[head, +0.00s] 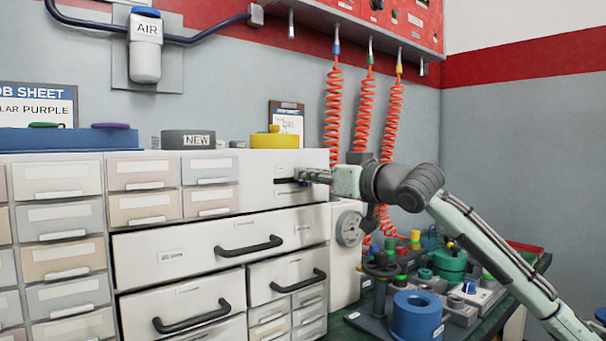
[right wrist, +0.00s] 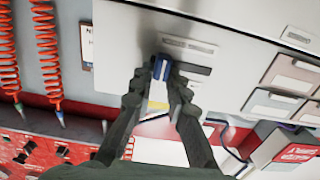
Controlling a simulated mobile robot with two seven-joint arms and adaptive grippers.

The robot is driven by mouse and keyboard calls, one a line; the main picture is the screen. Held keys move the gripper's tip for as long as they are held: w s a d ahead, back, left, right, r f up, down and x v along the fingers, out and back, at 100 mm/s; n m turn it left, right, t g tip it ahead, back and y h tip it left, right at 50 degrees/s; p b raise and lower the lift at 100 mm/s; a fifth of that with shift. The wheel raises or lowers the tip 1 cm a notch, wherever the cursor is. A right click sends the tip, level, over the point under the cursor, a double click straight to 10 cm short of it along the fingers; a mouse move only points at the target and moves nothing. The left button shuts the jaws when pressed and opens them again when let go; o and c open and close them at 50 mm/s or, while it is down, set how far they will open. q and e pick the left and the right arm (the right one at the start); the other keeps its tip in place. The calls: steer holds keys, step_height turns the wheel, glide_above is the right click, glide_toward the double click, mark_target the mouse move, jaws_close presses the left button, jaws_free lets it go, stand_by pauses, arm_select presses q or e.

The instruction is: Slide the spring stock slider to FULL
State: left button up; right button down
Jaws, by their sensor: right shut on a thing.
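The spring stock slider has a blue knob (right wrist: 161,68) in a dark slot on the pale front of the cabinet, in the right wrist view. The slot (right wrist: 194,70) runs on to the right of the knob there; in the head view a short dark piece of the slot (head: 284,181) shows left of my fingers. My right gripper (head: 302,175) is at the panel, its two fingers closed on either side of the knob in the right wrist view (right wrist: 161,76). The fingers hide the knob in the head view. The lettering by the slot is too small to read. My left gripper is not in view.
The cabinet has several small drawers (head: 62,219) and large drawers with black handles (head: 248,246). A yellow part (head: 274,141) and a grey "NEW" holder (head: 188,139) stand on top. Orange coiled hoses (head: 364,120) hang behind my right arm. A gauge (head: 349,228) and bench parts (head: 416,314) lie below it.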

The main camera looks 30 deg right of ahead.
steer(key=shift+d, duration=0.25)
steer(key=c, duration=1.5)
jaws_free()
steer(key=shift+d, duration=0.1)
steer(key=shift+s, duration=0.1)
steer(key=s, duration=0.4)
steer(key=s+d, duration=0.1)
steer(key=s, duration=0.6)
steer(key=shift+s+d, duration=0.25)
steer(key=shift+s, duration=0.1)
